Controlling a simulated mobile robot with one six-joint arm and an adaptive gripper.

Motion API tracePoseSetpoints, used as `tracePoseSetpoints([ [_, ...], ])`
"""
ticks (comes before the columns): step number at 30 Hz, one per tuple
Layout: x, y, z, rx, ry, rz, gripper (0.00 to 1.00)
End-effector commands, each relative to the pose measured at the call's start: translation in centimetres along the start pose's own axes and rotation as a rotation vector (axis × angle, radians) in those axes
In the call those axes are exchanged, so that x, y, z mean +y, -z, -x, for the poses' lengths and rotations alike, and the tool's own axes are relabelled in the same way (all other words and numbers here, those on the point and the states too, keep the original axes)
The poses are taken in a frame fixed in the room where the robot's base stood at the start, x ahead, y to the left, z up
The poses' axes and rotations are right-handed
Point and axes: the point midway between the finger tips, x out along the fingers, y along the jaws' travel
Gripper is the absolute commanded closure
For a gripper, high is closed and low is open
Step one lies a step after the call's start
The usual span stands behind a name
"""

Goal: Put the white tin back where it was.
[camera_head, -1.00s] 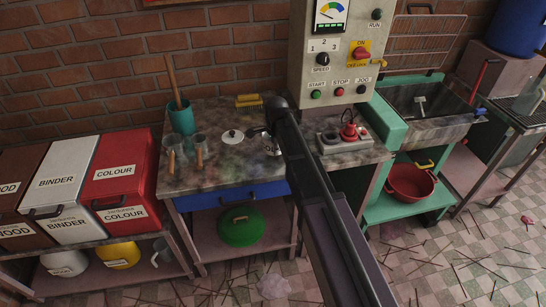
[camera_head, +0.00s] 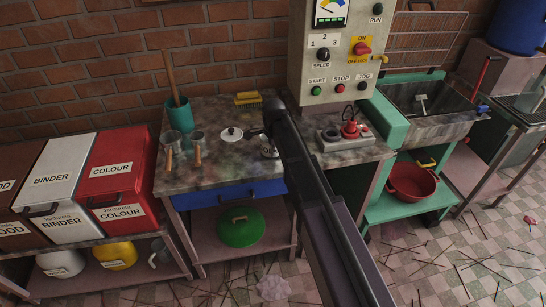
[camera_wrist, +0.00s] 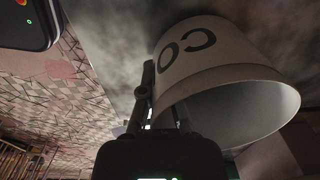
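My gripper (camera_head: 266,131) is at the tin's upper edge. In the wrist view my gripper (camera_wrist: 160,90) appears closed on the tin's wall, one finger outside and the other partly hidden at the rim. Whether the tin touches the tabletop is unclear.
On the worktable (camera_head: 215,175) are a white lid (camera_head: 231,134), a teal pot (camera_head: 181,115), two small cups with wooden handles and a yellow brush (camera_head: 248,98). A control box (camera_head: 335,50) rises behind my arm. A red-button switch unit (camera_head: 345,135) stands to the right.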

Motion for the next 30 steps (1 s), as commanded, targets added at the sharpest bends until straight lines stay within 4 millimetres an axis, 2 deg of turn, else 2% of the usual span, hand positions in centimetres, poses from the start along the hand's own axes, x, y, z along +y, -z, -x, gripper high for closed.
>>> tracePoseSetpoints([
  [3,0.02,-0.01,-0.7,0.0,0.0,0.0,1.0],
  [19,0.03,-0.03,-1.08,0.0,0.0,0.0,1.0],
  [21,0.03,-0.03,-0.92,0.0,0.0,0.0,0.76],
  [23,0.03,-0.03,-0.92,0.0,0.0,0.0,0.58],
  [30,0.03,-0.02,-0.92,0.0,0.0,0.0,0.57],
])
